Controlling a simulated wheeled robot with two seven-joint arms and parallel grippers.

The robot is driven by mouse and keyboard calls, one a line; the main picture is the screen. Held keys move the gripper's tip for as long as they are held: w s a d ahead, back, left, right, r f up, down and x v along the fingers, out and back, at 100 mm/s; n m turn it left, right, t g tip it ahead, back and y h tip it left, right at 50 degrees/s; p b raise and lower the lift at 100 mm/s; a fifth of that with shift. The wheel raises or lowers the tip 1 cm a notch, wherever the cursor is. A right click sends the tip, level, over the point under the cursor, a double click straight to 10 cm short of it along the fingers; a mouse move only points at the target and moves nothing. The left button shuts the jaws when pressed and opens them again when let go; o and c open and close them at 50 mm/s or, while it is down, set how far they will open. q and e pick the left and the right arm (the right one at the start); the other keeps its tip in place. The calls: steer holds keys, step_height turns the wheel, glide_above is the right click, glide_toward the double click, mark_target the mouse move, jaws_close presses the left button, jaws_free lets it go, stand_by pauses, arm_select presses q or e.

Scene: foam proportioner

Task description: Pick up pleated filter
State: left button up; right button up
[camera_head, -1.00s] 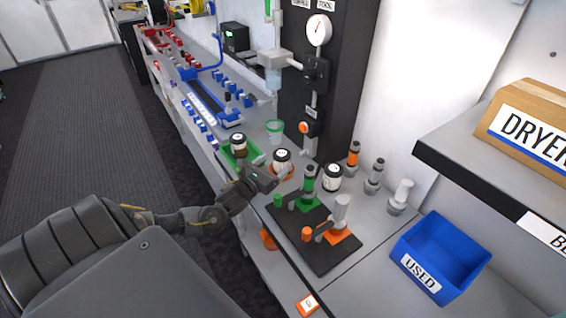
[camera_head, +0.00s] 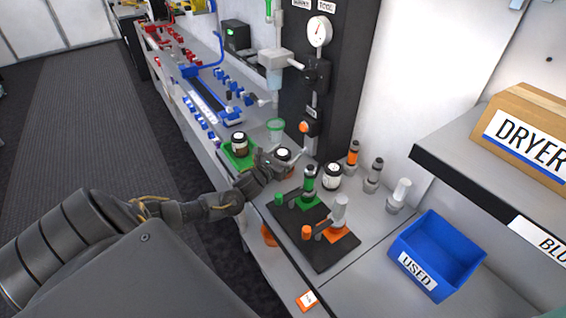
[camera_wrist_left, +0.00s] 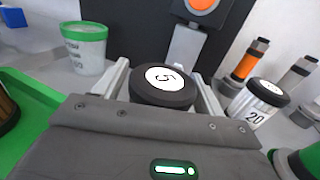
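A jar-like filter with a dark cap marked 5 (camera_wrist_left: 163,80) stands on the bench in the left wrist view, between the fingers of my left gripper (camera_wrist_left: 165,98). Its lower part is hidden. In the head view its cap (camera_head: 283,154) shows at my left gripper (camera_head: 285,160), whose fingers are spread around it; firm contact is not visible. A similar filter marked 20 (camera_wrist_left: 257,104) stands to the right, also in the head view (camera_head: 332,176). Another dark-capped filter (camera_head: 239,142) stands on a green tray (camera_head: 237,161). I cannot tell which is pleated. My right gripper is out of view.
A green-rimmed cup (camera_head: 275,130) stands behind the gripper, close to a black panel (camera_head: 330,90). A black mat (camera_head: 300,245) holds green and orange fittings in front. Several cylinders, such as the orange-banded one (camera_head: 353,156), stand right. A blue USED bin (camera_head: 437,255) lies farther right.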

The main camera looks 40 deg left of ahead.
arm_select(q)
steer(key=c, duration=0.9)
